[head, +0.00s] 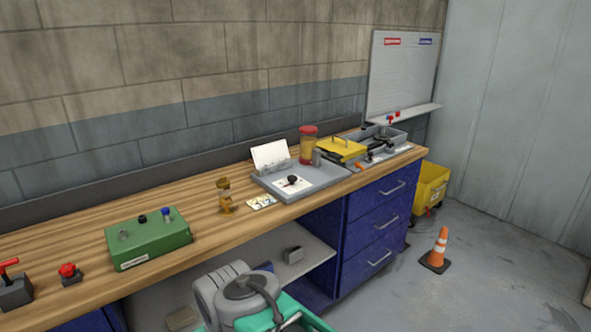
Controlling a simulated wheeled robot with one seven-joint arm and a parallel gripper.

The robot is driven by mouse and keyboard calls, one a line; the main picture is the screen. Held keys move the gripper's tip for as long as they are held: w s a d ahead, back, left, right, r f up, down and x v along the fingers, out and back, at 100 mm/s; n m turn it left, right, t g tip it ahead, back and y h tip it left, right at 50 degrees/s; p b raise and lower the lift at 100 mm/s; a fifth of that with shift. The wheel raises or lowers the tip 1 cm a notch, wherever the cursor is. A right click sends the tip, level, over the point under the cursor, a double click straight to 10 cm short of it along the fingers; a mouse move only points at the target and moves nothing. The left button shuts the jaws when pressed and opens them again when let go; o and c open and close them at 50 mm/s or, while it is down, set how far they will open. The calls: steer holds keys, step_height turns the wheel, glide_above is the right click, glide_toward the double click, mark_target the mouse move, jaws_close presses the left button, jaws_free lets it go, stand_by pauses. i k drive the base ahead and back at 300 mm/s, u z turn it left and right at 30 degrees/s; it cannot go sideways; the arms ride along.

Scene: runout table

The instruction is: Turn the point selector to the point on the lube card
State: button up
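A black knob (292,180) sits on a white plate in a grey tray (318,187) on the workbench; it looks like the point selector. Its markings and pointing direction are too small to read. A white card (270,156) stands tilted at the back left of the tray, perhaps the lube card; no writing on it is legible. A small printed card (261,202) lies flat on the wood left of the tray. Part of my arm shows at the bottom, in front of the bench, but I cannot make out my gripper.
A green box (148,237) with knobs, a brass-coloured item (225,196) and a red-topped jar (308,146) stand on the bench. A yellow case (341,149) lies right of the jar. An orange cone (437,250) stands on the floor, which is otherwise fairly clear at right.

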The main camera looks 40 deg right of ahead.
mark_target(292, 179)
steer(key=z, duration=0.85)
